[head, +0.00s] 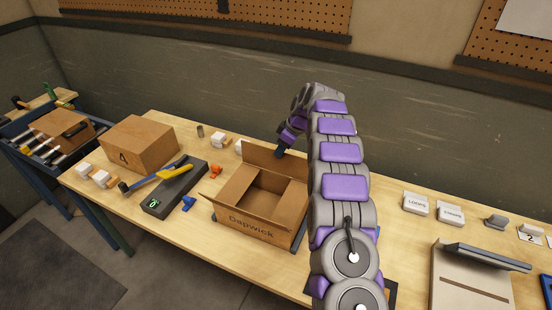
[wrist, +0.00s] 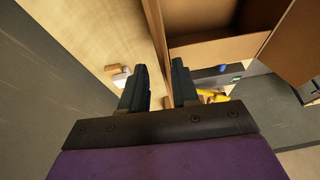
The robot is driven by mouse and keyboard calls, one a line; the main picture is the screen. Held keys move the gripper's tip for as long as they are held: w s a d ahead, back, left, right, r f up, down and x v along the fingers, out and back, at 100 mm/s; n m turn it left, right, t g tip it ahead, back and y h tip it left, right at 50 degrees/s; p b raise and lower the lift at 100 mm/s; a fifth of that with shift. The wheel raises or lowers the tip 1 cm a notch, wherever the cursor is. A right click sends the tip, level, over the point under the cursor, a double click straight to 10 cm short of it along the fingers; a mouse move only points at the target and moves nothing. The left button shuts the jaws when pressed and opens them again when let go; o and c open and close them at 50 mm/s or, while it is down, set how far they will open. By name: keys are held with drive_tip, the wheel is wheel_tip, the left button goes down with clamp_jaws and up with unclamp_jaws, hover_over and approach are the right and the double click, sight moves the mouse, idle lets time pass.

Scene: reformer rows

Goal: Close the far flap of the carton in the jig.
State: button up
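The open brown carton (head: 262,222), marked "Dapwick", stands on the bench in the head view. Its far flap (head: 262,160) stands up along the back edge. Dark parts of the jig (head: 299,248) show at the carton's base. My gripper (head: 281,153) is at the top of the far flap, near its right end. In the wrist view my gripper (wrist: 160,88) has its two dark fingers apart, with a thin brown edge, seemingly the flap, running between them. I cannot tell whether they touch it. The carton's inside (wrist: 205,18) shows to the right. My arm hides the carton's right side.
A closed box (head: 140,145) marked A stands left on the bench. A dark case (head: 175,190) with a yellow-and-blue tool lies between it and the carton. White labelled blocks (head: 416,203) and a slotted stand (head: 470,280) are to the right. A wall rises behind the bench.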

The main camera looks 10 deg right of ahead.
sight(276, 159)
drive_tip(key=x, duration=0.4)
drive_tip(key=shift+a, duration=0.15)
drive_tip(key=shift+w+a+f, duration=0.1)
drive_tip(key=shift+a+f, duration=0.3)
drive_tip(key=shift+a, duration=0.2)
drive_tip(key=shift+d, duration=0.4)
drive_tip(key=shift+c, duration=0.5)
drive_tip(key=shift+d, duration=0.15)
drive_tip(key=c, duration=0.3)
clamp_jaws()
drive_tip(key=shift+a+r, duration=0.1)
drive_tip(key=shift+a, duration=0.1)
drive_tip(key=shift+a+r, duration=0.1)
